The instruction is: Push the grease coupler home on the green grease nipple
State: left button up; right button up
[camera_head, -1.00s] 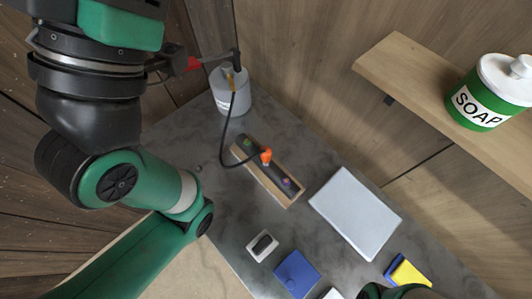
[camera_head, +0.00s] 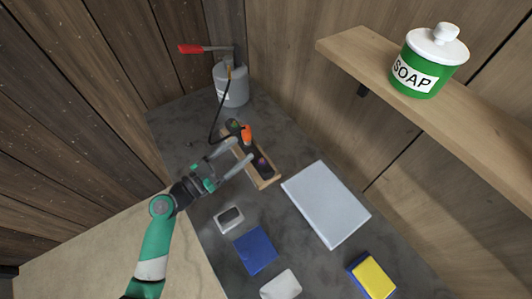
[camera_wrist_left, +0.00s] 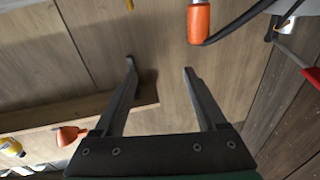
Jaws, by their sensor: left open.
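The grease coupler (camera_head: 247,133), with an orange sleeve, stands upright on the block (camera_head: 264,182) between its ends, with a black hose attached. Whether it sits on a fitting is hidden. A green nipple (camera_head: 234,123) shows at the block's far end, apart from the coupler; a purple one (camera_head: 262,161) is nearer. My left gripper (camera_head: 242,150) is open and empty, its fingertips close to the coupler on the near side. In the left wrist view the orange sleeve (camera_wrist_left: 198,23) shows beyond the fingers, not between them. My right gripper is not in view.
A grey grease pump (camera_head: 234,88) with a red handle (camera_head: 191,48) stands at the back. A grey flat panel (camera_head: 326,205), white-framed piece (camera_head: 229,219), blue cloth (camera_head: 256,250) and yellow sponge (camera_head: 372,278) lie nearer. A soap jar (camera_head: 428,62) stands on the shelf (camera_head: 372,62).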

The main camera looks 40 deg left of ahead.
aim_at(243, 134)
pick_arm(q)
jog(key=s+a+f+n+y, duration=0.2)
jog(key=a+f, duration=0.2)
jog(key=a, duration=0.2)
jog(key=shift+g, duration=0.3)
jog(key=w, duration=0.3)
jog(key=w+d, duration=0.1)
jog(key=w, duration=0.2)
jog(key=shift+d+r, duration=0.15)
jog(key=shift+d, duration=0.05)
jog(key=w, duration=0.5)
jog(key=shift+w+a+r, duration=0.1)
jog(key=shift+w+r, duration=0.05)
grip_shut()
